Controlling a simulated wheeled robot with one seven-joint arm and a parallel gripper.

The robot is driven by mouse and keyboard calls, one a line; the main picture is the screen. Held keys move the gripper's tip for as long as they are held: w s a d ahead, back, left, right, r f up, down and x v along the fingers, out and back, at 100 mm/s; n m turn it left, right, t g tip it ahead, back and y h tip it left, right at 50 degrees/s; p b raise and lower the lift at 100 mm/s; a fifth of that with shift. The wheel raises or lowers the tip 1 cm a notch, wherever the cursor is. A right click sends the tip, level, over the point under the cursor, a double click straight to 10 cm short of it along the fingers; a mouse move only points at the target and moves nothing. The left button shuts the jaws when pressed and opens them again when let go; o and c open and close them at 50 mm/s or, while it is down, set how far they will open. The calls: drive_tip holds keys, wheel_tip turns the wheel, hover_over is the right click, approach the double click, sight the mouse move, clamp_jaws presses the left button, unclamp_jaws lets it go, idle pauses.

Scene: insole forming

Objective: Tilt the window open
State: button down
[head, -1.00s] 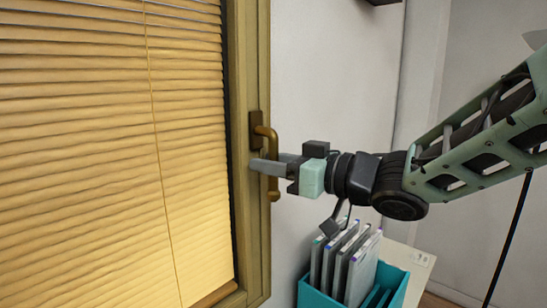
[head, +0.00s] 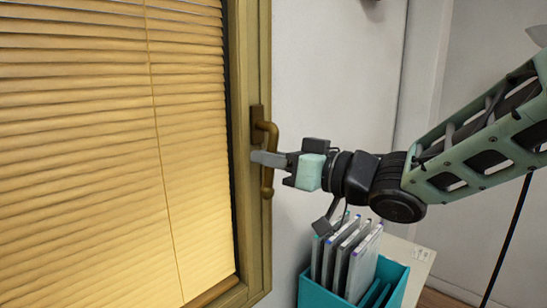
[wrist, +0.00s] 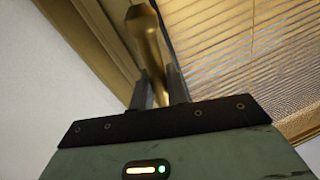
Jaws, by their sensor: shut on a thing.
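The window (head: 254,220) has a wooden frame and a closed yellow blind (head: 100,150) over its pane. A brass handle (head: 268,181) sits on the right side of the frame and points down. My gripper (head: 258,158) reaches it from the right, with its fingers level across the handle's grip. In the wrist view the handle (wrist: 145,35) stands between my two fingers (wrist: 158,85), which are shut on it. Part of the grip is hidden behind the fingers in the head view. I see no clear gap at the window frame's edge.
A teal file box (head: 390,280) with several grey folders stands below my arm on a pale surface (head: 418,262). A white wall (head: 330,80) lies right of the window. The space between the wall and my forearm is clear.

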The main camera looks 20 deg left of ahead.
sight(255, 145)
drive_tip(key=m, duration=0.1)
drive_tip(key=s+m, duration=0.1)
drive_tip(key=m, duration=0.1)
drive_tip(key=shift+s+a+r+m+t+y, duration=0.2)
drive_tip(key=shift+a+r+m+t+y, duration=0.1)
drive_tip(key=shift+m, duration=0.1)
drive_tip(key=m, duration=0.2)
drive_tip(key=s+r+m+t, duration=0.1)
drive_tip(key=m, duration=0.2)
drive_tip(key=s+r+m+t, duration=0.1)
drive_tip(key=m, duration=0.2)
drive_tip(key=shift+a+r, duration=0.2)
drive_tip(key=shift+a, duration=0.15)
drive_tip(key=shift+s+a+r+m+t+p, duration=0.15)
drive_tip(key=shift+r+m+t+p, duration=0.2)
drive_tip(key=shift+m, duration=0.95)
drive_tip(key=shift+s+d+r+m+t+p, duration=0.15)
drive_tip(key=shift+r+m+t, duration=0.3)
drive_tip(key=shift+m, duration=0.85)
drive_tip(key=shift+w+a+r, duration=0.1)
